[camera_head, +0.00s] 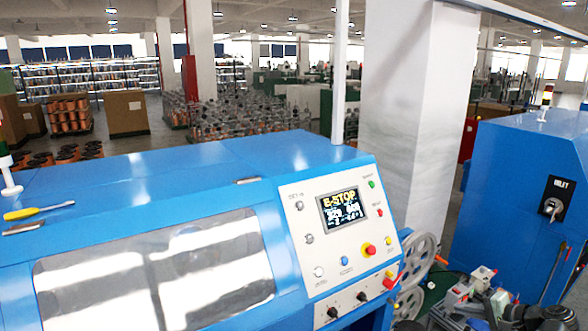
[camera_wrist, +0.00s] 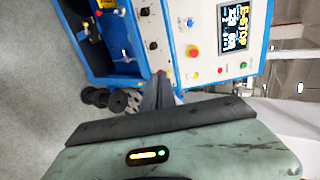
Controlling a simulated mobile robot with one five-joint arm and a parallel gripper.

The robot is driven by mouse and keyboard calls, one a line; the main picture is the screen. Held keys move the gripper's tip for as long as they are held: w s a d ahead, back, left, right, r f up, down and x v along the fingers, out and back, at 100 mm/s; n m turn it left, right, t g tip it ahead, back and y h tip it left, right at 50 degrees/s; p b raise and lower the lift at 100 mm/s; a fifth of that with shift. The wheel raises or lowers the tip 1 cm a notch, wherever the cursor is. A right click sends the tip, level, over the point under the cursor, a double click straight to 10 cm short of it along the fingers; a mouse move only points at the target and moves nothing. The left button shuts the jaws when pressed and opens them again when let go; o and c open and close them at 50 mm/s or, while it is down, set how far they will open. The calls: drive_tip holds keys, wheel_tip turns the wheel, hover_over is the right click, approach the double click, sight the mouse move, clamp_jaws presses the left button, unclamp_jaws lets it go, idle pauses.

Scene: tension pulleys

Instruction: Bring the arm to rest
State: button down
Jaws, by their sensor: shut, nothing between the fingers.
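My gripper (camera_wrist: 159,78) shows in the wrist view as two dark fingers pressed together, shut and empty. It points toward the blue machine, with its tips apparently in front of the lower edge of the control panel; I cannot tell the gap. In the head view, the blue machine (camera_head: 150,185) fills the lower left and its white control panel (camera_head: 318,245) faces me. The panel's screen (camera_head: 342,207) reads E-STOP; it also shows sideways in the wrist view (camera_wrist: 231,28). Grey and dark parts at the lower right of the head view are too jumbled to tell apart.
A white pillar (camera_head: 405,110) stands behind the panel. A second blue machine (camera_head: 515,170) is at the right. A grey reel (camera_head: 418,258) sits beside the panel. A yellow-handled screwdriver (camera_head: 25,213) lies on the machine top. Dark spools (camera_wrist: 110,99) and open grey floor (camera_wrist: 40,90) show at left.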

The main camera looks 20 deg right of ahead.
drive_tip(key=w+a+f+n+g+y+b, duration=0.2)
drive_tip(key=w+a+f+n+b, duration=0.3)
drive_tip(key=a, duration=0.6)
drive_tip(key=w+a+f+g+y, duration=0.1)
drive_tip(key=w+a+f, duration=0.1)
drive_tip(key=w+a, duration=0.7)
drive_tip(key=w+a+f+n+g+y+b, duration=0.2)
drive_tip(key=w+a+f+n+b, duration=0.15)
drive_tip(key=a, duration=0.85)
drive_tip(key=s+a+f+n+g+h+b, duration=0.1)
drive_tip(key=a+f+n+g+b, duration=0.15)
drive_tip(key=a+f, duration=0.55)
drive_tip(key=s+a+f+n+g+h+b, duration=0.2)
drive_tip(key=a+f+g, duration=0.1)
drive_tip(key=a, duration=1)
drive_tip(key=s+d+f+n+h, duration=0.2)
drive_tip(key=s+d+f+h, duration=0.1)
drive_tip(key=d+h, duration=0.1)
drive_tip(key=shift+s+d+g+h, duration=0.15)
drive_tip(key=shift+d+g+h, duration=0.2)
drive_tip(key=shift+g+h, duration=0.1)
drive_tip(key=shift+f, duration=0.1)
